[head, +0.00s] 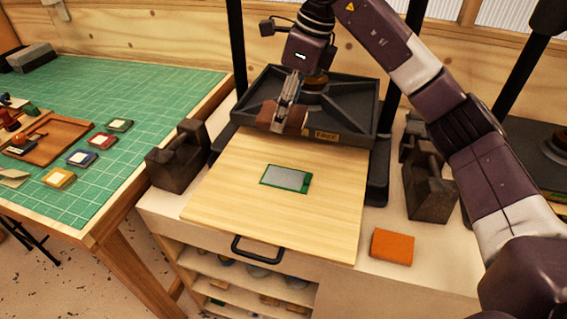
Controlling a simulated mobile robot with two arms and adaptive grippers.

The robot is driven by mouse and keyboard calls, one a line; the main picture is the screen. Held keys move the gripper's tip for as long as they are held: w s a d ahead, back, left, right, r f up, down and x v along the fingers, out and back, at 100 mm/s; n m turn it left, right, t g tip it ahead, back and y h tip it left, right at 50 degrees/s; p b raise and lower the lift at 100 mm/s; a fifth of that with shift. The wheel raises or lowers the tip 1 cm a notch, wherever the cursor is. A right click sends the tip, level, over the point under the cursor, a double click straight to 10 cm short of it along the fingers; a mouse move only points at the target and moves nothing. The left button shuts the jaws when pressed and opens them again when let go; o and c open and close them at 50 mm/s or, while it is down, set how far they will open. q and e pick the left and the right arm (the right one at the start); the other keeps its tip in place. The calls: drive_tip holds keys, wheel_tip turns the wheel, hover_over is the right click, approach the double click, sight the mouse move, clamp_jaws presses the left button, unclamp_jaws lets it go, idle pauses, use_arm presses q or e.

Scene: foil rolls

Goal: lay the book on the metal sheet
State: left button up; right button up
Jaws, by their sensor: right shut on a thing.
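My right gripper (284,101) reaches in from above and is shut on a brown block-like thing (291,118), which looks like the book. The gripper hides part of it. It is held in front of the dark press plate, beyond the far part of the pale wooden board (225,195). A flat grey sheet with a green border (285,177), which looks like the metal sheet, lies in the middle of that board with nothing on it. My left gripper is not in view.
The dark press plate (355,97) stands behind the board between black posts. Dark weights (177,160) flank the board, with others (430,190) at right. An orange block (392,246) lies at front right. A green cutting mat (150,85) with small coloured pads is at left.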

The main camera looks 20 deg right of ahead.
drive_tip(key=p, duration=0.2)
hover_over(282, 177)
wheel_tip(282, 177, down, 7)
drive_tip(key=f, duration=0.1)
drive_tip(key=d+f, duration=0.1)
drive_tip(key=f, duration=0.1)
drive_tip(key=shift+s+f, duration=0.15)
drive_tip(key=shift+s, duration=0.05)
drive_tip(key=shift+p+x, duration=0.4)
drive_tip(key=shift+x, duration=0.65)
drive_tip(key=shift+s+d+f, duration=0.15)
drive_tip(key=shift+f, duration=0.05)
wheel_tip(282, 177, down, 3)
drive_tip(key=shift+f+p, duration=0.1)
drive_tip(key=shift+p, duration=0.45)
drive_tip(key=shift+f, duration=0.3)
drive_tip(key=shift+f+b, duration=0.25)
drive_tip(key=shift+b, duration=0.05)
drive_tip(key=o, duration=1.3)
drive_tip(key=shift+r, duration=0.1)
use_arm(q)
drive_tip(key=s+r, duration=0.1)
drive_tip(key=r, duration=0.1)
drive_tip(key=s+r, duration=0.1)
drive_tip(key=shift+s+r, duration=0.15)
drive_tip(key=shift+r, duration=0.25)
